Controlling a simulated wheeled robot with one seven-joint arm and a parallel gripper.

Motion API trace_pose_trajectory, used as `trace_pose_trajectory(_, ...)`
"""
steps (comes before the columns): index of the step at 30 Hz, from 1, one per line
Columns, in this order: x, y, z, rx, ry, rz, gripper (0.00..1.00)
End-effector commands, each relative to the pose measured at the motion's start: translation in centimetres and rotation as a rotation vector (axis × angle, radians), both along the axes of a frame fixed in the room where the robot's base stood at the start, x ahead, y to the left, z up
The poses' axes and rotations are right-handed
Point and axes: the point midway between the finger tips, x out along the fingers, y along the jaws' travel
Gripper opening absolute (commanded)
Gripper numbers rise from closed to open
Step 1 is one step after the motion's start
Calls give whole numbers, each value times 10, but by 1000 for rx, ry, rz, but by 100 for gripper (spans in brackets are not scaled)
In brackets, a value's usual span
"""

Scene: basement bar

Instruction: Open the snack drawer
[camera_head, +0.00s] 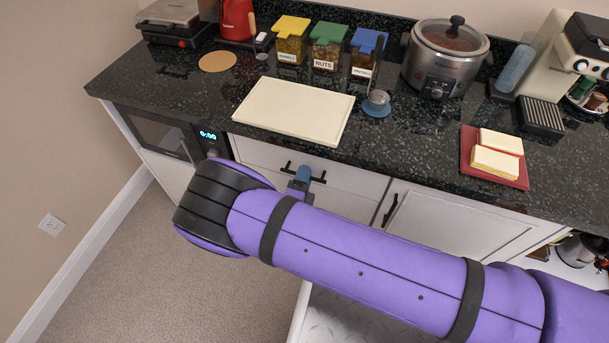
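A white drawer front (262,156) sits under the dark countertop, below the cutting board, and looks closed. Its black bar handle (319,180) runs across the front. No label shows on it, so I cannot tell whether it is the snack drawer. My gripper (302,176) is at this handle, with a small blue-grey part overlapping the bar. My purple arm hides most of the gripper, so its fingers, and whether they hold the bar, cannot be made out.
A white-edged, open-topped space with a patterned floor (350,322) shows below my arm, partly hidden. A cabinet door (455,222) is right of the drawer, a microwave (155,137) left. The counter (400,140) holds jars, a cooker and a cutting board (293,108). Carpet (150,260) is clear at left.

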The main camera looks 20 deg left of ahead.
Motion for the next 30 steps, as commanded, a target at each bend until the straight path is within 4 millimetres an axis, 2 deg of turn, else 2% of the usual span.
trace_pose_trajectory(7,1,0,0,0,0,0,37)
trace_pose_trajectory(8,1,0,0,0,0,0,32)
trace_pose_trajectory(12,1,0,0,0,0,0,0)
trace_pose_trajectory(23,-6,1,0,0,1,1,0)
trace_pose_trajectory(26,-16,2,0,-1,2,3,0)
trace_pose_trajectory(30,-40,4,0,0,2,5,0)
